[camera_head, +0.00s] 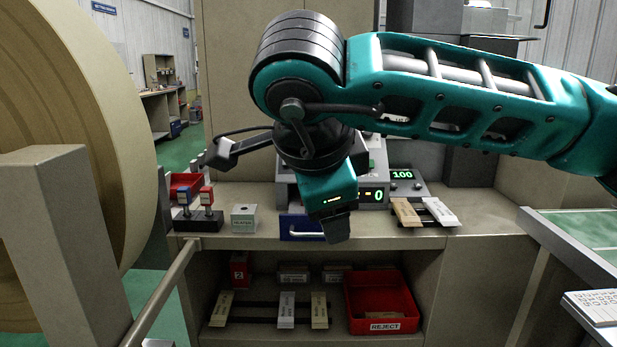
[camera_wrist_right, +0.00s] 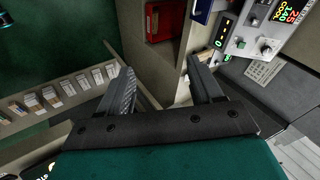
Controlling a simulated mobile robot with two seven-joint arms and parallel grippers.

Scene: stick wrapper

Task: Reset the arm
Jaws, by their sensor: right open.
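My right arm (camera_head: 455,95) comes in from the right of the head view and bends downward over the bench. Its right gripper (camera_head: 336,228) hangs in front of the bench machine and hides part of it. In the wrist view the two fingers of the right gripper (camera_wrist_right: 162,75) stand well apart, with nothing visible between them. My left gripper is not in view.
A large pale roll (camera_head: 95,110) fills the left side. The bench top (camera_head: 470,215) carries red and blue stamps (camera_head: 207,197), a small box (camera_head: 244,217) and a display machine (camera_head: 373,190). A red reject bin (camera_head: 383,326) sits on the shelf below.

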